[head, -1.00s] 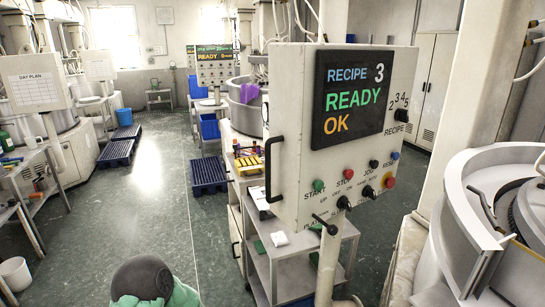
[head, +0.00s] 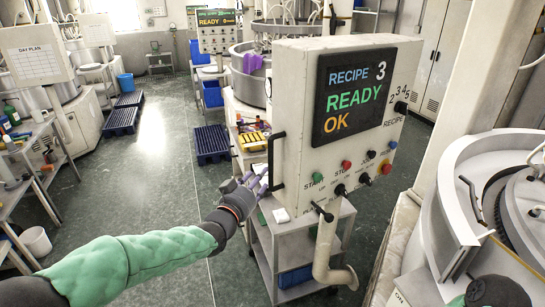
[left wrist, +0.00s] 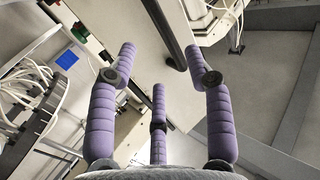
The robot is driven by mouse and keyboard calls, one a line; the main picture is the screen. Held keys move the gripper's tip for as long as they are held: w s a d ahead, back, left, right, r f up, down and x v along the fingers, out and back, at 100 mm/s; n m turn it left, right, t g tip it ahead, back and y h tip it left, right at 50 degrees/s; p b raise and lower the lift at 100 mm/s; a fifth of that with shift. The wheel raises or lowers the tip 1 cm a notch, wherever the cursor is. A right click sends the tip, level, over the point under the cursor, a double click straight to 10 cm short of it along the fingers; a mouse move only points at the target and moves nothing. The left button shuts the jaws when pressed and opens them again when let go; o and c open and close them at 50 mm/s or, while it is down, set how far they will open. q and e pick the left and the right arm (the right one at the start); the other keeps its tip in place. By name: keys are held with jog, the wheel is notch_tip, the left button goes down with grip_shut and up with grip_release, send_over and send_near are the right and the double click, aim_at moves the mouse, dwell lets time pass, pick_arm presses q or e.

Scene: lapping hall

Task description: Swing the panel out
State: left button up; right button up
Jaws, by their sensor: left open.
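The panel (head: 300,130) is a beige box with a dark screen reading RECIPE 3, READY, OK, and a row of knobs and buttons below. It stands on a bent pipe post (head: 328,245). A black bar handle (head: 271,160) is on its left side. My left gripper (head: 258,182) is open beside the handle's lower end. In the left wrist view its purple fingers (left wrist: 160,75) are spread, and a dark bar (left wrist: 165,30), seemingly the handle, shows between them. I cannot tell whether any finger touches it.
A grey shelf cart (head: 290,240) with a blue bin (head: 294,277) stands under the panel. A round machine (head: 500,180) and a pillar are close on the right. The green floor (head: 160,190) to the left is mostly clear, with blue pallets (head: 212,144) farther back.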

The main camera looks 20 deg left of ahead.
aim_at(271, 162)
pick_arm(q)
jog(key=w, duration=0.3)
jog(key=w+d, duration=0.1)
jog(key=w, duration=0.6)
jog(key=shift+w+d+p, duration=0.25)
jog(key=shift+d+p, duration=0.15)
grip_shut()
